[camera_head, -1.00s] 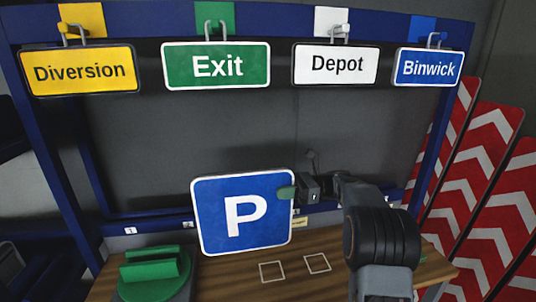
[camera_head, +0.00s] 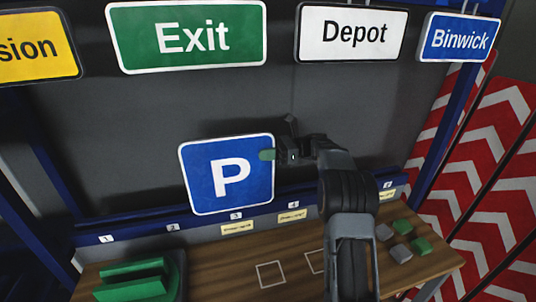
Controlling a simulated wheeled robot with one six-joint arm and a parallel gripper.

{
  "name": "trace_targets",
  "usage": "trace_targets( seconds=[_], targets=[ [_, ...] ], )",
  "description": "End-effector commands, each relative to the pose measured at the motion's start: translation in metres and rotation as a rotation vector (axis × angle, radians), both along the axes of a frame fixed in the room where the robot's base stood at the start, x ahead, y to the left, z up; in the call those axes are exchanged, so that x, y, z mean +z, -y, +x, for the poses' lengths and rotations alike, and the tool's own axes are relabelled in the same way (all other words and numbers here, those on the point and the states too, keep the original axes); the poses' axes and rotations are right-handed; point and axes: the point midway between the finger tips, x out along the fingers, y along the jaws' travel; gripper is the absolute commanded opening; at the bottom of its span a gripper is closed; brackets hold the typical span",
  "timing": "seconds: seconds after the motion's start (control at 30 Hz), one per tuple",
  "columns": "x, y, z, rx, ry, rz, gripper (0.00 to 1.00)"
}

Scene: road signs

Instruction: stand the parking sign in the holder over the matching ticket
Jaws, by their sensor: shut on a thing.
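The parking sign (camera_head: 227,174), a blue square plate with a white P, is held upright in the air in front of the dark back panel. My gripper (camera_head: 272,155) is shut on its right edge. Small pale tickets with unreadable print sit on the blue rail's front: one under number 3 (camera_head: 237,228), one under number 4 (camera_head: 292,216), and another farther right (camera_head: 387,195). Numbers 1 and 2 show no ticket under them. A green slotted holder (camera_head: 135,280) stands at the bench's lower left, partly cut off.
Diversion (cut off), Exit (camera_head: 188,37), Depot (camera_head: 352,34) and Binwick (camera_head: 459,38) signs hang above. Green and grey blocks (camera_head: 400,253) lie on the bench's right. Two white outlined squares (camera_head: 271,275) mark the wooden bench. Red-white chevron boards (camera_head: 470,190) stand at right.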

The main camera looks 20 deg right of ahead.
Motion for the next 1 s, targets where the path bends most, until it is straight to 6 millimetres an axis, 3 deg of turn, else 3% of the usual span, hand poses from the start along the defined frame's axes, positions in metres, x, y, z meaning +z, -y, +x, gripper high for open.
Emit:
trace_targets(
  seconds=[0.27, 1.0],
  targets=[
    [0.003, 0.0, 0.0, 0.003, 0.001, 0.002, 0.0],
    [0.003, 0.001, 0.028, 0.003, 0.0, 0.003, 0.0]
  ],
)
